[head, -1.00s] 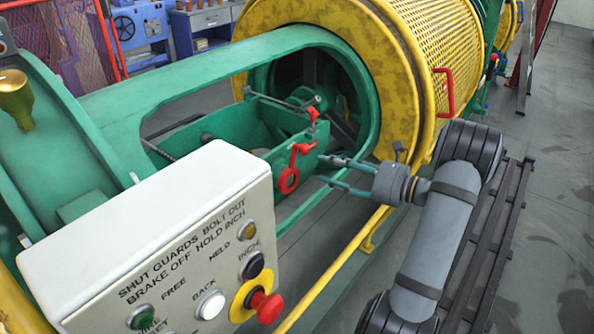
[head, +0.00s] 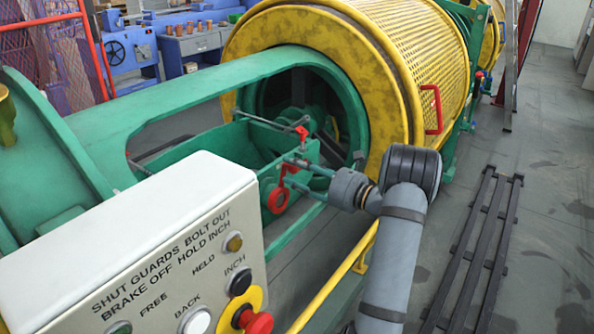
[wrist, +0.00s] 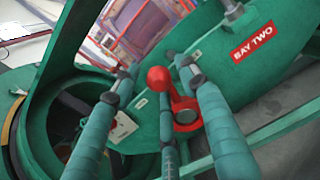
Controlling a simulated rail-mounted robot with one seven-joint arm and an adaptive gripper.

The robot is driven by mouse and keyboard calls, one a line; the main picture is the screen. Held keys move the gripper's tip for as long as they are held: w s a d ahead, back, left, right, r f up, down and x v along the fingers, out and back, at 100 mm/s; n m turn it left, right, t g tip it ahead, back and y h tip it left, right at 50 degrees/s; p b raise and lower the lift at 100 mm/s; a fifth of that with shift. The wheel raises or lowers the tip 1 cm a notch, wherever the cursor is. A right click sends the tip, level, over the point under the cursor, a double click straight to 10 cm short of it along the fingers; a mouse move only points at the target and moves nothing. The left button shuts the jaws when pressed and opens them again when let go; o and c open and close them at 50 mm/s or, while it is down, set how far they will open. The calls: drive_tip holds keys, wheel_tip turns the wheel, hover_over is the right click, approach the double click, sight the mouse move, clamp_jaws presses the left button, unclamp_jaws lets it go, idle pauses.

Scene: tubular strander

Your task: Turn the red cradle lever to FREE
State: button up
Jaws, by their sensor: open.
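The red cradle lever (head: 277,198) is on the end of the green cradle (head: 238,143), with a ring-shaped hub low down and its arm rising from it. In the wrist view its round red knob (wrist: 158,79) stands up and left of the hub (wrist: 187,114). My gripper (head: 292,172) is open, its slim fingers reaching from the right to the lever's upper end. In the wrist view the fingers of my gripper (wrist: 155,82) spread around the knob, one on each side and one below. I cannot tell whether any finger touches it. No FREE mark by the lever is readable.
A white control box (head: 140,255) with buttons and a red stop knob fills the lower left. A yellow rail (head: 335,277) runs below my arm. The yellow mesh drum (head: 400,60) stands behind. A red BAY TWO label (wrist: 262,37) is beside the lever.

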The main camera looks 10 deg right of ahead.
drive_tip(key=shift+c, duration=1.4)
drive_tip(key=c, duration=0.7)
clamp_jaws()
drive_tip(key=shift+d, duration=0.1)
